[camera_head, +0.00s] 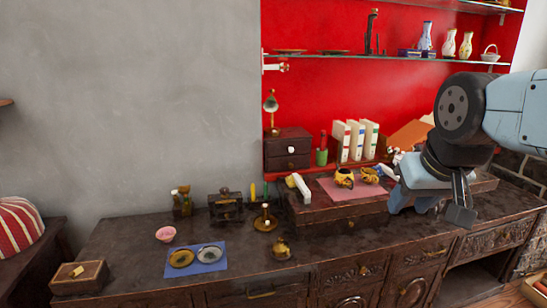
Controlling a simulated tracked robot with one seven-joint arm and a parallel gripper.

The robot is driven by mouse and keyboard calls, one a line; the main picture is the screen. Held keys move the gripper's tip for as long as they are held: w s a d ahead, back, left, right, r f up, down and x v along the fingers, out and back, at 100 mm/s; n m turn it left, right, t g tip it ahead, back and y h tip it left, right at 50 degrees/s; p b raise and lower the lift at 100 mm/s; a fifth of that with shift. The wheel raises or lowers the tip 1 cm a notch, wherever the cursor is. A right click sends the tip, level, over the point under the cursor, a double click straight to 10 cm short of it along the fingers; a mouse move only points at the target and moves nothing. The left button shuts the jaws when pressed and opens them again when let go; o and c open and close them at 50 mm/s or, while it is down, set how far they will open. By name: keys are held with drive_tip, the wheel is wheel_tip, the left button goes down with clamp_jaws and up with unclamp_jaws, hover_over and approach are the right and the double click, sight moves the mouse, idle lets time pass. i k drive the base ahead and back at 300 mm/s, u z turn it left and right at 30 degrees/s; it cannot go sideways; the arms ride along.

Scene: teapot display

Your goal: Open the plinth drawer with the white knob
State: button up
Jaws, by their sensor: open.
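A small dark wooden chest with drawers (276,144) stands against the red back panel. A white knob (291,150) shows on its front, and its drawers look shut. In front of it is a low dark wooden plinth (310,215) with a pink cloth (352,192) on top. The plinth's front looks closed; a small knob there is too dim to make out its colour. My gripper (432,205) is open and empty, pointing down at the plinth's right end, to the right of the chest and both knobs. It hides part of the plinth.
Two yellow teapots (344,178) stand on the cloth, left of my gripper. White binders (356,141) stand behind. A brass bell-like piece (281,250) and a blue mat (196,259) with dishes lie on the sideboard (130,240). Glass shelves with vases (450,43) hang above.

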sight(275, 148)
drive_tip(key=z, duration=0.2)
drive_tip(key=i, duration=0.85)
drive_tip(key=u, duration=0.2)
drive_tip(key=k, duration=0.85)
drive_tip(key=z, duration=0.2)
drive_tip(key=i, duration=0.85)
drive_tip(key=u, duration=0.1)
